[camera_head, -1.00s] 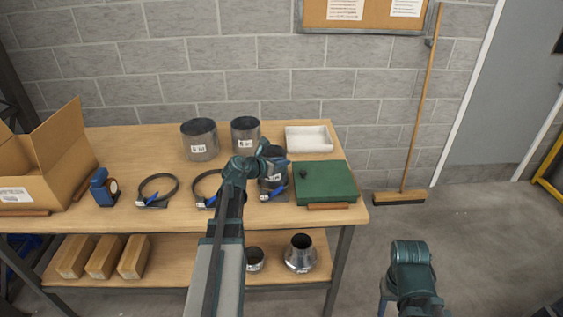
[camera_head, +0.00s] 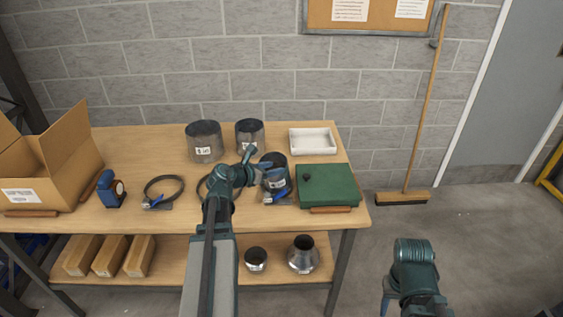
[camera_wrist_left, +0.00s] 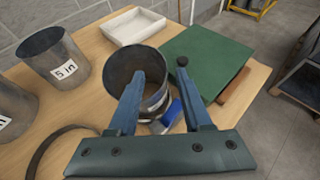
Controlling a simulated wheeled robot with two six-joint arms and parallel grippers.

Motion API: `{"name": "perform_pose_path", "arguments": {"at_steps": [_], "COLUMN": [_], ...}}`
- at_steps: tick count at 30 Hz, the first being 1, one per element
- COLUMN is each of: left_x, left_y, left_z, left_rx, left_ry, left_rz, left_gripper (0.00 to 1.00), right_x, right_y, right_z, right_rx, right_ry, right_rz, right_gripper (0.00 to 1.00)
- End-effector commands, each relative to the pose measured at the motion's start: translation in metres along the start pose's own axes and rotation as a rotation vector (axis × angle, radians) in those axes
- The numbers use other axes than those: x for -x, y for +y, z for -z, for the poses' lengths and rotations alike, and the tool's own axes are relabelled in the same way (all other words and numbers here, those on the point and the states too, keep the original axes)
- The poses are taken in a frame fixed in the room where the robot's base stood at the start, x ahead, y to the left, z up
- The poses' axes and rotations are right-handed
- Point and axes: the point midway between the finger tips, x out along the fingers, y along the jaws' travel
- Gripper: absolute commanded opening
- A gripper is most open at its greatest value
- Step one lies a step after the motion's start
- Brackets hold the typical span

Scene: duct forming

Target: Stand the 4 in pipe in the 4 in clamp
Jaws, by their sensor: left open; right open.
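The 4 in pipe (camera_head: 277,176), a grey metal cylinder, stands upright at the right-hand clamp (camera_head: 279,198), whose blue handle shows at its foot. How the band sits around the pipe's base is hidden. My left gripper (camera_head: 262,164) is open at the pipe's upper left side. In the left wrist view, its two blue fingers (camera_wrist_left: 158,76) are apart in front of the pipe (camera_wrist_left: 124,68), whose open rim shows behind them; its label is partly covered. My right gripper (camera_head: 388,288) is low at the right, away from the table and mostly hidden by its arm.
Two larger pipes (camera_head: 204,142) (camera_head: 250,134) and a white tray (camera_head: 312,140) stand at the back. A green case (camera_head: 328,186) is close right of the pipe. Two other clamps (camera_head: 163,190) (camera_head: 216,188) lie to the left. A cardboard box (camera_head: 40,165) is at the far left.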

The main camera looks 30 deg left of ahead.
Motion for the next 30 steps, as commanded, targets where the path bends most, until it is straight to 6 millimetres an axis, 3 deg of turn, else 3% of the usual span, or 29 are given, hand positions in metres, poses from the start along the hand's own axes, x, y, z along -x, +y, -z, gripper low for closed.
{"name": "perform_pose_path", "arguments": {"at_steps": [1, 3, 10, 30], "left_x": [0.016, 0.028, 0.057, 0.063], "left_y": [-0.002, -0.002, 0.0, 0.0], "left_z": [-0.003, -0.003, -0.001, 0.0], "left_rx": [0.001, 0.002, 0.001, -0.001], "left_ry": [-0.001, 0.0, 0.0, 0.0], "left_rz": [-0.003, -0.002, -0.002, 0.001], "left_gripper": [0.49, 0.49, 0.49, 0.49], "right_x": [0.009, 0.014, 0.024, 0.025], "right_y": [0.001, 0.001, 0.002, 0.002], "right_z": [-0.001, -0.001, -0.001, -0.002], "right_rx": [0.0, 0.0, 0.0, 0.0], "right_ry": [0.0, 0.0, 0.0, 0.0], "right_rz": [0.0, 0.0, 0.0, 0.0], "right_gripper": [0.5, 0.5, 0.5, 0.5]}}
